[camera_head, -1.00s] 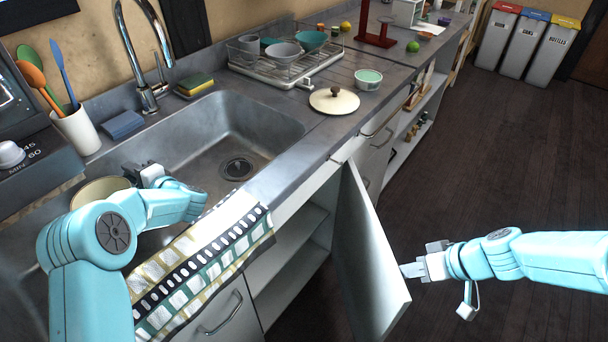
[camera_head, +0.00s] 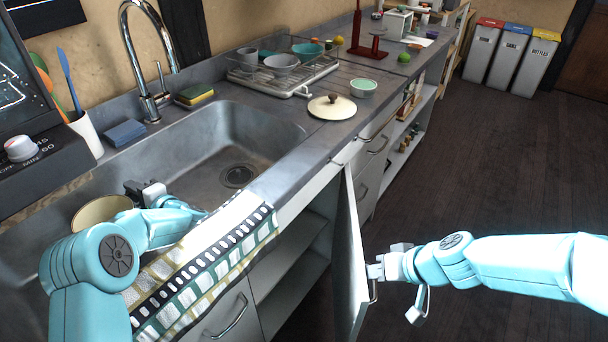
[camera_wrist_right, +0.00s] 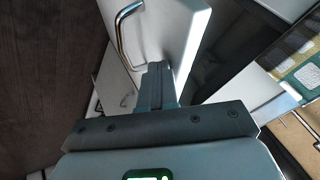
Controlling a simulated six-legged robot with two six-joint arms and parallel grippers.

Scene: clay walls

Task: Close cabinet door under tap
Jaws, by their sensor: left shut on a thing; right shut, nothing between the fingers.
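The white cabinet door (camera_head: 349,262) under the tap (camera_head: 147,65) stands ajar, seen nearly edge-on in the head view. Shelves (camera_head: 296,258) show in the opening to its left. My right gripper (camera_head: 374,271) is shut and empty at the door's outer face, beside its metal handle. In the right wrist view the door (camera_wrist_right: 165,35) is ahead, with the handle (camera_wrist_right: 122,28) left of the shut fingers (camera_wrist_right: 157,82). They look close to or touching the door; which one is unclear. My left gripper (camera_head: 146,190) is over the sink beside a cream bowl (camera_head: 103,211), apparently holding its rim.
A patterned towel (camera_head: 215,262) hangs over the counter edge left of the opening. The dark floor (camera_head: 480,190) at the right is clear.

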